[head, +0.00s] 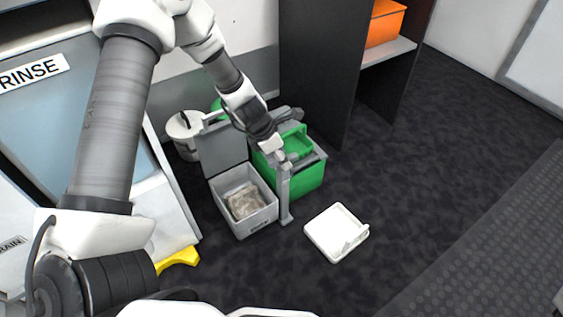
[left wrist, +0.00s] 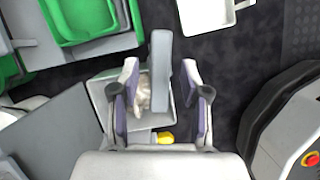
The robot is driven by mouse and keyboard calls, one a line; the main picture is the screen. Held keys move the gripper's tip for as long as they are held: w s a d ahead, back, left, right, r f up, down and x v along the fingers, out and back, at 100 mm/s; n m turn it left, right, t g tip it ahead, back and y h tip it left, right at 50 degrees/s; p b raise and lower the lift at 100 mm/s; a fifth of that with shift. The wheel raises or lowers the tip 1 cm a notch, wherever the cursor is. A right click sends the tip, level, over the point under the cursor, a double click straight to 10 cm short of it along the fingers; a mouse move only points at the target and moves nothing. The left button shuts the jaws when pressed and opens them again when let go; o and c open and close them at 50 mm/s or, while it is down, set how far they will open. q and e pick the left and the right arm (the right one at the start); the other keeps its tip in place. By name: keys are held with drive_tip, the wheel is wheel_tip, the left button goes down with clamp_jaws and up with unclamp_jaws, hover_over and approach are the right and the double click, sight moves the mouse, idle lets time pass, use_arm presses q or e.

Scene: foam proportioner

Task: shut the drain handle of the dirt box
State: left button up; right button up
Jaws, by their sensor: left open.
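The grey box (head: 257,222) stands on the floor with its lid (head: 222,147) raised; it holds a beige lump (head: 246,202). Its label is too small to read, so I cannot be sure it is the dirt box. A grey upright bar (head: 285,200), perhaps the drain handle, stands at the box's right side. My left gripper (head: 284,163) is at the top of this bar. In the left wrist view the bar (left wrist: 162,65) lies between the open fingers of the gripper (left wrist: 162,95), with a gap to the right finger. My right gripper is not in view.
A green bin (head: 312,178) stands close behind and right of the box. A white tray (head: 337,232) lies on the floor to the right. A white round bin (head: 183,128) is at the back left. A yellow piece (head: 178,258) lies at the cabinet's foot. Dark floor is free further right.

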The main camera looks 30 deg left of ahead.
use_arm(q)
drive_tip(key=shift+r, duration=0.1)
clamp_jaws()
